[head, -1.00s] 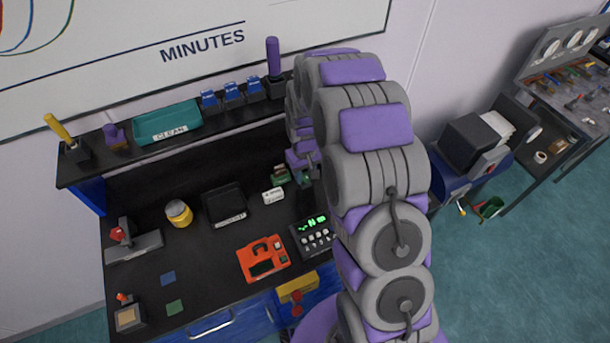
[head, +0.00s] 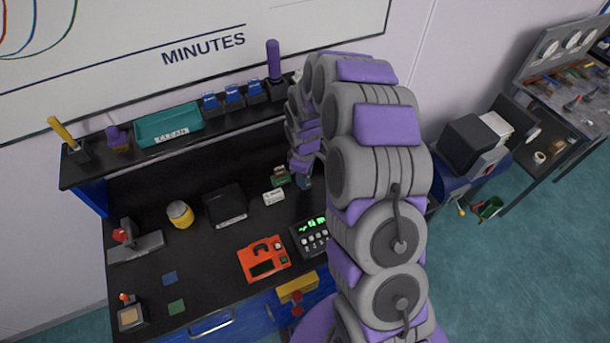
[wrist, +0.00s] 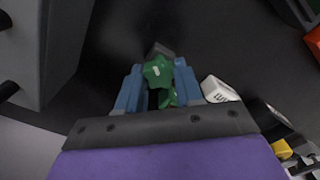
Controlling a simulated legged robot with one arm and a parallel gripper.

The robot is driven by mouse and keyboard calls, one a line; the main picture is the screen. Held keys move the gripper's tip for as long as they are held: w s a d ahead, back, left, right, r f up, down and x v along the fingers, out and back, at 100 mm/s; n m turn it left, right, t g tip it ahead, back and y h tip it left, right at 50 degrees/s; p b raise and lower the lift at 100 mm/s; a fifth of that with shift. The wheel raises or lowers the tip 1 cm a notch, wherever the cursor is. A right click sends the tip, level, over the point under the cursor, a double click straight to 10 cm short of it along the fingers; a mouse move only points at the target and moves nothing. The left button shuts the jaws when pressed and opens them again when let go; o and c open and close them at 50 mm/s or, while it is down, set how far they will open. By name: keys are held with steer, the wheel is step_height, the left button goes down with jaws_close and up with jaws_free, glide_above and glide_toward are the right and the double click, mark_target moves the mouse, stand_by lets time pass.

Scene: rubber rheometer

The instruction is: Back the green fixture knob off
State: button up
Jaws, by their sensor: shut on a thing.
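The green fixture knob (wrist: 158,71) shows in the wrist view as a lobed green knob between the blue fingers of my gripper (wrist: 159,82). My gripper is shut on it. A dark grey part of the fixture shows just beyond the knob. In the head view the green fixture (head: 280,177) stands on the black bench, and my gripper (head: 304,181) is right beside it, partly hidden by my arm. The fingers and body of my gripper hide the lower part of the fixture in the wrist view.
A white labelled block (head: 273,197) stands close to the fixture; it also shows in the wrist view (wrist: 218,90). A keypad box with green digits (head: 312,236) and an orange device (head: 264,258) are nearer the front. A black box (head: 225,206) stands left.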

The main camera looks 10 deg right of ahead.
steer(key=shift+n, duration=0.3)
steer(key=shift+n+p, duration=0.3)
steer(key=shift+n, duration=0.4)
steer(key=o, duration=1)
steer(key=shift+r, duration=0.1)
steer(key=shift+r+p, duration=0.9)
steer(key=shift+r, duration=2.5)
